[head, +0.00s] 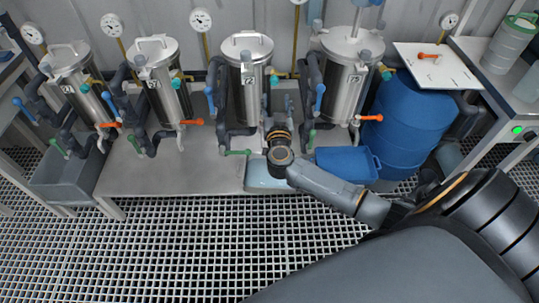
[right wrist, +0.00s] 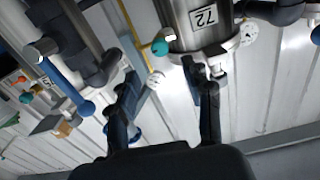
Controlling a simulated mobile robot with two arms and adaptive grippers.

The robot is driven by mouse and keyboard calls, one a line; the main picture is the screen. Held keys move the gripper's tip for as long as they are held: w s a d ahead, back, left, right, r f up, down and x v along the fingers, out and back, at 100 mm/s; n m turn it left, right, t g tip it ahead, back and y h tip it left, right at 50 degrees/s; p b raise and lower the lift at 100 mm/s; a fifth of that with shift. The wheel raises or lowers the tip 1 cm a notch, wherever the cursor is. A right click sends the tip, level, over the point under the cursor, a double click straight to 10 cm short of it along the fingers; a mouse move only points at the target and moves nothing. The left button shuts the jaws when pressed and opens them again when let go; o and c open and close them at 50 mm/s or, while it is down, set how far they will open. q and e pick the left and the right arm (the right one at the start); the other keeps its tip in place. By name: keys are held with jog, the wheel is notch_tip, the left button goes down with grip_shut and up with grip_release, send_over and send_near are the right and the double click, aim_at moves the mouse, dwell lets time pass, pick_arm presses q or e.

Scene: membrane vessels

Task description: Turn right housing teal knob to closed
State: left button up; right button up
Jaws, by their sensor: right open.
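The rightmost steel housing (head: 343,68) stands upright at the back of the bench. A teal knob (head: 386,73) sits on its right side, near the top. I cannot tell which housing this is. My left gripper is not in view.
A blue bin (head: 347,163) and a blue barrel (head: 405,130) stand right of my right gripper. Dark pipes with blue (head: 320,97), green (head: 237,152) and orange (head: 373,117) handles crowd the housings. Grated floor (head: 180,250) is clear in front of the bench.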

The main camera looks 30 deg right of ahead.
jog(key=s+a+f+n+y, duration=0.2)
jog(key=s+a+f+y, duration=0.1)
jog(key=f, duration=0.7)
jog(key=s+a+f+n+g+y, duration=0.1)
jog(key=s+a+f+n+y, duration=0.2)
jog(key=s+f, duration=0.3)
jog(key=s+a+f+n+g+y+b, duration=0.1)
jog(key=s+a+f+n+y, duration=0.1)
jog(key=f, duration=1.1)
jog(key=shift+s+a+f+n+y, duration=0.45)
jog(key=shift+s+a, duration=0.7)
jog(key=shift+a, duration=0.45)
jog(key=shift+r, duration=0.1)
jog(key=s+a+f+n+g+y, duration=0.1)
jog(key=s+f+g, duration=0.2)
jog(key=s+f, duration=0.4)
jog(key=s+a+f+g, duration=0.2)
jog(key=s+f, duration=0.5)
jog(key=s, duration=0.1)
jog(key=s+f+g, duration=0.3)
jog(key=s+f, duration=0.1)
jog(key=s, duration=0.7)
jog(key=s+a+f+g, duration=0.1)
jog(key=s+f+g, duration=0.3)
jog(key=s, duration=0.8)
jog(key=shift+s+f+h, duration=0.15)
jog(key=shift+f+h, duration=0.2)
jog(key=shift+f, duration=0.05)
